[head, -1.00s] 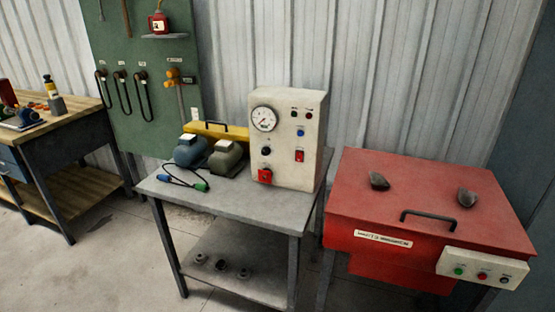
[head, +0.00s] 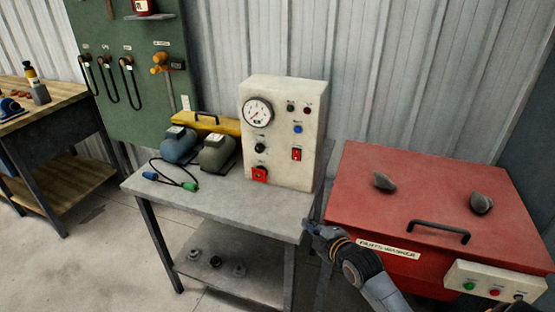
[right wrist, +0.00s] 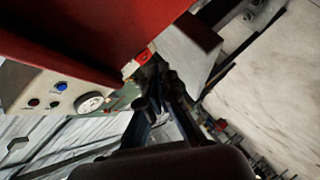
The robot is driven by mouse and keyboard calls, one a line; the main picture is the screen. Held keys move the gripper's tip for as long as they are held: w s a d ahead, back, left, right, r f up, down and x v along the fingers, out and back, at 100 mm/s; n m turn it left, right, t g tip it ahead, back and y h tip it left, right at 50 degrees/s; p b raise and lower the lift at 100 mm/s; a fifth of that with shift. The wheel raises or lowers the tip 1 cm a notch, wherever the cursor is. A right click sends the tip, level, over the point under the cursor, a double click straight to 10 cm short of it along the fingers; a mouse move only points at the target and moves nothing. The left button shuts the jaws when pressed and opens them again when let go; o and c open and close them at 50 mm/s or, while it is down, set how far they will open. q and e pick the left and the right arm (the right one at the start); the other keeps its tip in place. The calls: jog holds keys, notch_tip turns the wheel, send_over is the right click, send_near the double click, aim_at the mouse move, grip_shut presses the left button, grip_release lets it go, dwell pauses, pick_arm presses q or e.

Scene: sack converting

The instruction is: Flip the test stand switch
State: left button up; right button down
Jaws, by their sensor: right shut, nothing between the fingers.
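The test stand (head: 280,125) is a cream box on a grey metal table (head: 225,200). Its front carries a round gauge (head: 257,112), a red rocker switch (head: 296,154) at right, and a red square-plated knob (head: 260,174) at lower left. I cannot read the switch's position. My right gripper (head: 312,228) is shut and empty, in front of and below the box, by the table's right front corner and apart from the switch. In the right wrist view the gripper (right wrist: 158,90) is dark, with the gauge (right wrist: 89,103) to its left. My left gripper is not in view.
A red chest (head: 420,200) with a black handle, two grey lumps on its lid and a button box (head: 495,281) stands close at right. Blue and grey motors (head: 217,153) and a cable (head: 172,178) lie left of the stand. The tabletop's front is clear.

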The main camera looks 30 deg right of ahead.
jog(key=w+d+r+n+t, duration=0.3)
jog(key=r, duration=0.7)
jog(key=shift+w, duration=0.2)
jog(key=p, duration=0.1)
send_near(294, 158)
jog(key=w+a, duration=0.3)
jog(key=w, duration=0.1)
jog(key=w+d, duration=0.2)
jog(key=d, duration=0.1)
jog(key=shift+d+f, duration=0.1)
jog(key=shift+f, duration=0.15)
